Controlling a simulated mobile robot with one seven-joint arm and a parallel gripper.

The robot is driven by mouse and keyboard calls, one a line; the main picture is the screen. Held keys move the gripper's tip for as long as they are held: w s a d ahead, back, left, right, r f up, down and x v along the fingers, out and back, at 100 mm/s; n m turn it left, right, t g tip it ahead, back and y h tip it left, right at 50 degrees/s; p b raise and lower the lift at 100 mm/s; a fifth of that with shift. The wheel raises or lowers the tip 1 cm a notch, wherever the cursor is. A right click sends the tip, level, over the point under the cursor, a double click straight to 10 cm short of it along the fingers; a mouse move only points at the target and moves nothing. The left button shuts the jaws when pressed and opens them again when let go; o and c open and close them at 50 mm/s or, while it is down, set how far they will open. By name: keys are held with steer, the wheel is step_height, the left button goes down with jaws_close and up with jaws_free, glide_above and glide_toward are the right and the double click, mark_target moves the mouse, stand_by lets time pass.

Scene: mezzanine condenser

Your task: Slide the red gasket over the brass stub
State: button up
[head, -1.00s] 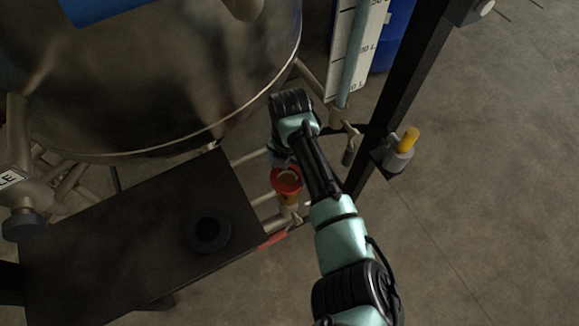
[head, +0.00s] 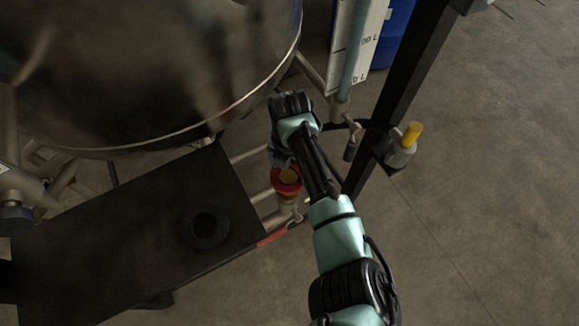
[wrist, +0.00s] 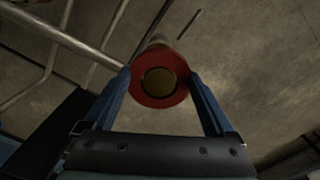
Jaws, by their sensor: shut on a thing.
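The red gasket (head: 287,188) is a flat ring held at the end of my arm, over the brass stub (head: 289,175). In the wrist view, the gasket (wrist: 143,94) sits between the two blue fingers of my gripper (wrist: 160,80), which is shut on it. The round brass face (wrist: 160,82) shows through the hole, close to centred, with a thin dark rim around it. In the head view, my gripper (head: 284,170) is partly hidden by my wrist. I cannot tell how far the ring is down around the stub.
A big steel vessel (head: 150,90) fills the upper left. A dark plate (head: 130,240) with a black ring (head: 206,228) lies left of the stub. Metal pipes run behind it. A black post (head: 405,90) and a yellow-capped fitting (head: 403,147) stand right. A red bar (head: 272,236) lies below.

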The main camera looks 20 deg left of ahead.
steer(key=shift+f+b, duration=2.2)
steer(key=shift+f, duration=0.8)
steer(key=o, duration=1)
steer(key=shift+r, duration=0.1)
step_height(320, 180, up, 13)
steer(key=shift+f+p, duration=0.1)
steer(key=shift+p, duration=0.85)
